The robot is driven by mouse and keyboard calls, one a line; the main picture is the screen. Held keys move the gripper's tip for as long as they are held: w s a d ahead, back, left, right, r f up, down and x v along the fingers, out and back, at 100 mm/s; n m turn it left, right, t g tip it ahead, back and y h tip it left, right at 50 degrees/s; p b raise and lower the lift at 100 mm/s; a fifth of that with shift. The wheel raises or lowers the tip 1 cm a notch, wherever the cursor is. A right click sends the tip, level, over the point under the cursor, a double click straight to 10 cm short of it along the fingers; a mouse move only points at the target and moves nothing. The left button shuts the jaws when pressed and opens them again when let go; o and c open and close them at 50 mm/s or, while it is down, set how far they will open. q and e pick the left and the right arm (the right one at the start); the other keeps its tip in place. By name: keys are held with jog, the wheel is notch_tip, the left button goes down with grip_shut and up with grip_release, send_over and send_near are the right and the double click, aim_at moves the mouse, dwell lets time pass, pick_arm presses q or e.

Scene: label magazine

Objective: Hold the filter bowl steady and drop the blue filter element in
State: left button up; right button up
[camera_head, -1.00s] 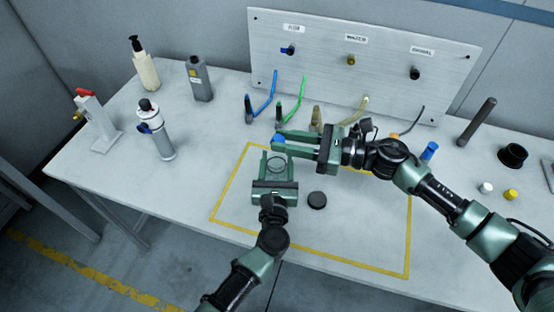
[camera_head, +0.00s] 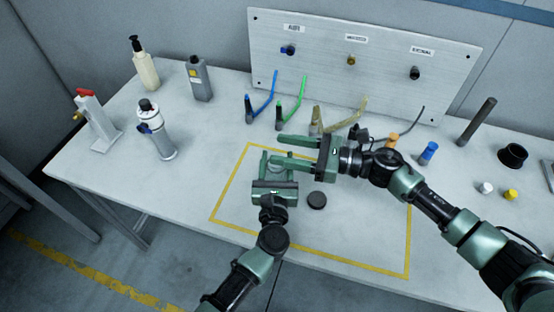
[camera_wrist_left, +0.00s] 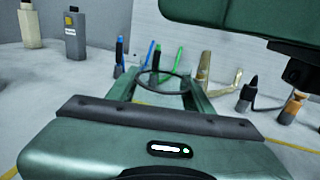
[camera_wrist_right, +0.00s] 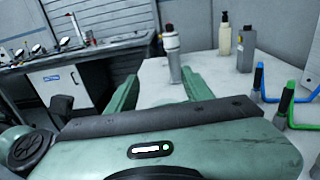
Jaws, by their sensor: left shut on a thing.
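The filter bowl (camera_head: 276,169) is between the fingers of my left gripper (camera_head: 277,164), inside the yellow outline; the right gripper partly covers it. In the left wrist view its round dark rim (camera_wrist_left: 165,74) shows between the two green fingers. My left gripper is shut on the bowl. My right gripper (camera_head: 280,148) is just above the bowl, its fingers spread. The right wrist view shows nothing between these fingers (camera_wrist_right: 160,85). The blue filter element is not visible at either gripper; the bowl's inside is hidden. A separate blue cylinder (camera_head: 429,152) stands on the right.
A black round cap (camera_head: 317,200) lies right of the left gripper. Hooked blue and green tools (camera_head: 262,100) stand behind, before the labelled panel (camera_head: 360,50). An orange cylinder (camera_head: 392,140) stands near the right wrist. The marked area's front right is clear.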

jog(key=v, duration=1.2)
pick_arm(q)
jog(key=o, duration=1.5)
jog(key=shift+o, duration=0.2)
jog(key=s, duration=1.2)
jog(key=shift+a, duration=0.3)
